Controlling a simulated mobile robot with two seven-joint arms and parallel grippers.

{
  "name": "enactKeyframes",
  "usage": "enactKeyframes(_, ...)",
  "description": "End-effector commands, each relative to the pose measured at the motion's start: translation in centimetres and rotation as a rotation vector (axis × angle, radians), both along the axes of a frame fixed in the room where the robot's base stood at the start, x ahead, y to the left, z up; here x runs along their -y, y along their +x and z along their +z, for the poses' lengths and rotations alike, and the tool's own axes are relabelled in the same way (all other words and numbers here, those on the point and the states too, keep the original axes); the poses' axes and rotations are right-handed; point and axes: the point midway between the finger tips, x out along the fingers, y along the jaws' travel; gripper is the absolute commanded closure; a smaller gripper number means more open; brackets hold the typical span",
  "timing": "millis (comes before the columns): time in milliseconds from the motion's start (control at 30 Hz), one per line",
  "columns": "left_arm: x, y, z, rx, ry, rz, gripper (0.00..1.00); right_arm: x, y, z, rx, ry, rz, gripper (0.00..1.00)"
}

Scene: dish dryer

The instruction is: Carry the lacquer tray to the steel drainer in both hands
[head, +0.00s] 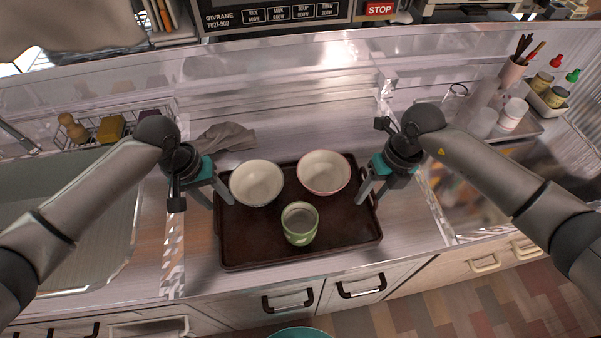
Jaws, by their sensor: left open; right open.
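The dark brown lacquer tray (340,238) lies flat on the counter in the middle. On it stand a cream bowl (257,183), a white bowl with a pinkish rim (323,173) and a green cup (299,223). My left gripper (221,201) is open at the tray's left edge, close beside the cream bowl. My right gripper (369,193) is open at the tray's right edge. Whether the fingers touch the tray or straddle its rim I cannot tell. A steel basin (70,220) is at the left; I cannot tell whether it is the drainer.
A grey cloth (225,137) lies behind the tray. At the right, a shallow tray holds jars, cups and a utensil holder (512,72). Clear low panels flank the middle counter. A microwave (275,14) stands at the back.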

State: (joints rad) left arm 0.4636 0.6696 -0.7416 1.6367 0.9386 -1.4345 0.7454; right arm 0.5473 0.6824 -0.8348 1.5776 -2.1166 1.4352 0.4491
Motion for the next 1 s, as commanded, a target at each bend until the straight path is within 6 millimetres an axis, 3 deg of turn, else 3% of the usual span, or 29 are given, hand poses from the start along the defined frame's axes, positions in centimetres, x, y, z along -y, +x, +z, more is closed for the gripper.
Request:
enactKeyframes(167, -0.3, 0.1, 1.1, 0.003, 0.001, 0.002, 0.53, 0.1, 0.0, 0.0, -0.001, -0.003, -0.002, 0.53)
enactKeyframes(500, -1.7, -0.1, 8.0, 0.006, 0.002, -0.001, 0.53, 0.2, 0.0, 0.0, -0.001, -0.004, -0.002, 0.53)
enactKeyframes(700, -2.2, -0.3, 10.9, 0.003, -0.001, 0.000, 0.53, 0.2, 0.0, 0.0, -0.001, -0.005, -0.002, 0.53)
enactKeyframes(867, -2.3, -0.4, 11.7, 0.001, -0.001, 0.000, 0.53, 0.3, 0.1, 0.3, 0.000, -0.005, -0.002, 0.53)
enactKeyframes(1000, -2.3, -0.4, 11.8, 0.000, -0.001, 0.000, 0.53, 0.6, 0.2, 2.0, 0.003, -0.005, -0.002, 0.53)
